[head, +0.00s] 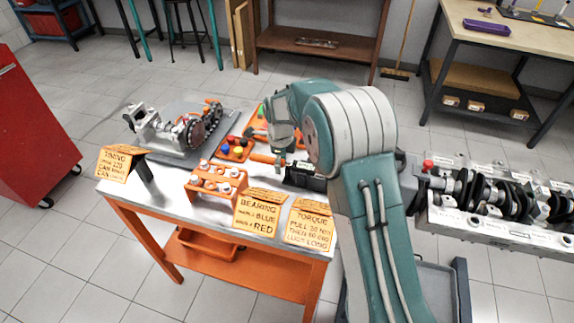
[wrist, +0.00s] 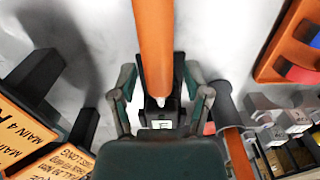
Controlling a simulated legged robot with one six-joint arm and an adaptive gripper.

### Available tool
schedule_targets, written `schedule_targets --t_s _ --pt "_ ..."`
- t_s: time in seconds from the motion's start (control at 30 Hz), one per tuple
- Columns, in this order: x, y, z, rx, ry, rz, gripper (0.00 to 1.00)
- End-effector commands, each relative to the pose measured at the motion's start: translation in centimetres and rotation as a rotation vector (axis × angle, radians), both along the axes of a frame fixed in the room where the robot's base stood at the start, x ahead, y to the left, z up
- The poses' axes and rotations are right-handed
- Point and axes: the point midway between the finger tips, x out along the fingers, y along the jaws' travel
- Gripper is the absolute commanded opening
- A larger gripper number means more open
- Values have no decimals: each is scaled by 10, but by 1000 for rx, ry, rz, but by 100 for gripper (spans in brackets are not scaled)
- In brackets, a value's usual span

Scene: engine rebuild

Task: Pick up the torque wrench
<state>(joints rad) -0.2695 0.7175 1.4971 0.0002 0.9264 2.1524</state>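The torque wrench shows in the wrist view as an orange handle (wrist: 154,40) running from the top edge to the middle. Its pale narrow end meets a dark block with a small green display (wrist: 161,124). In the head view the orange handle (head: 264,158) lies on the bench, left of my gripper (head: 284,145). In the wrist view the fingers of my gripper (wrist: 160,82) stand on either side of the wrench, with gaps visible beside it. My gripper looks open. The arm hides part of the wrench in the head view.
The bench (head: 172,197) also holds an orange rack (head: 214,181), a tray of coloured caps (head: 236,149), a mechanical assembly (head: 190,130) and orange sign cards (head: 257,213). A crankshaft in an engine block (head: 500,225) stands at right.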

Motion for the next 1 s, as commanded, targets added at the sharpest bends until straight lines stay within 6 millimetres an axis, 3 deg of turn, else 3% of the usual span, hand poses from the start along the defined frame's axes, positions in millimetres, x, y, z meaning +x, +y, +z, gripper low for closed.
schedule_targets --t_s 0.03,0.1,0.57,0.73,1.0 --pt "0 0 0 0 0 0 22" --pt "0 0 0 0 -1 0 0" --pt "1 0 7 1 -3 0 0" --pt "0 0 38 2 -7 0 0" --pt "-45 -12 90 1 -6 0 0"
